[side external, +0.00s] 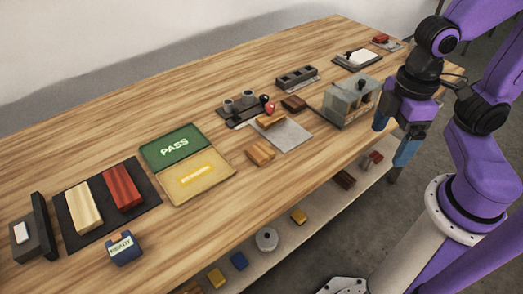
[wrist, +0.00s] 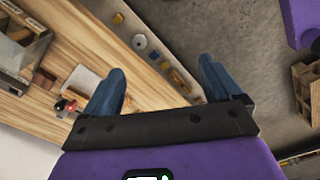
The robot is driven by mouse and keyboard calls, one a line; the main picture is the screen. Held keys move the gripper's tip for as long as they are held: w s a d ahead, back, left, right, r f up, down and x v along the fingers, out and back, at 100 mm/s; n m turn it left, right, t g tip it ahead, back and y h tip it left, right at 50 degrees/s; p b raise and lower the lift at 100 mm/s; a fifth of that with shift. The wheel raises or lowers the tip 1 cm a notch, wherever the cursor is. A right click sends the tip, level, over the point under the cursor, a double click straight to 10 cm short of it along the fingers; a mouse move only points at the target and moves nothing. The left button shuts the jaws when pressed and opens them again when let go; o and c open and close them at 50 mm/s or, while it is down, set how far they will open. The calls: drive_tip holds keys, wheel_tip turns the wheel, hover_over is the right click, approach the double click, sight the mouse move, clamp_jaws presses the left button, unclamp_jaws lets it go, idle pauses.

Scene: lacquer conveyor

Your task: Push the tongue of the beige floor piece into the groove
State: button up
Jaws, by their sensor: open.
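A light tan block (side external: 261,152), which looks like the beige floor piece, lies on the wooden table at the front left of a pale grey plate (side external: 290,137). Another tan piece (side external: 270,120) lies on the back part of that plate, apart from the first. The tongue and groove are too small to make out. My gripper (side external: 389,148) is open and empty, off the table's front edge at the right, well away from both pieces. In the wrist view my gripper (wrist: 162,66) shows its two blue fingers spread, with nothing between them.
A clear-sided box (side external: 350,100) stands between my gripper and the plate. Dark holders (side external: 240,108) stand behind the plate. A green PASS panel (side external: 174,145) and a dark mat (side external: 75,225) with two planks lie left. A lower shelf (side external: 310,228) holds several small items.

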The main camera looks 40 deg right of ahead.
drive_tip(key=w+a+m, duration=0.5)
drive_tip(key=w+a, duration=0.2)
drive_tip(key=w, duration=0.6)
drive_tip(key=m, duration=0.7)
hover_over(260, 151)
drive_tip(key=s, duration=0.1)
wheel_tip(260, 151, down, 14)
drive_tip(key=shift+a+f, duration=0.1)
drive_tip(key=shift+f, duration=0.1)
drive_tip(key=f, duration=0.2)
drive_tip(key=w+f, duration=0.1)
drive_tip(key=f, duration=0.1)
drive_tip(key=shift+f, duration=0.65)
drive_tip(key=c, duration=1.2)
